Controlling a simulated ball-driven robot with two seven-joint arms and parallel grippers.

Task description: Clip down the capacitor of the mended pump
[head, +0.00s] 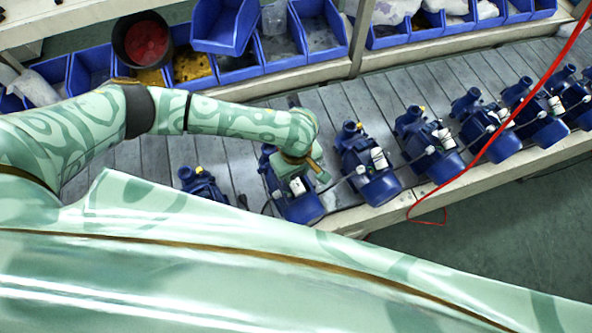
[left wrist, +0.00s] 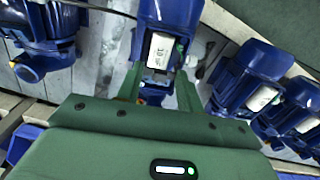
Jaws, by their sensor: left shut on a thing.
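The pump under my left arm (head: 305,209) is blue, with a white capacitor (head: 297,187) on its side. In the left wrist view this pump (left wrist: 176,12) is at the top centre, and the white labelled capacitor (left wrist: 160,49) lies against it. My left gripper (head: 299,176) reaches down onto this pump. In the left wrist view its green fingers (left wrist: 158,76) stand on both sides of the capacitor's near end, shut on it. A dark clip-like part shows between the fingers; its state is hard to tell. My right gripper is in neither view.
More blue pumps (head: 368,170) with white capacitors stand in a row along the slatted bench (head: 345,103). Another pump (head: 203,184) is to the left. A red hose (head: 517,113) hangs over the right side. Blue bins (head: 322,31) line the back.

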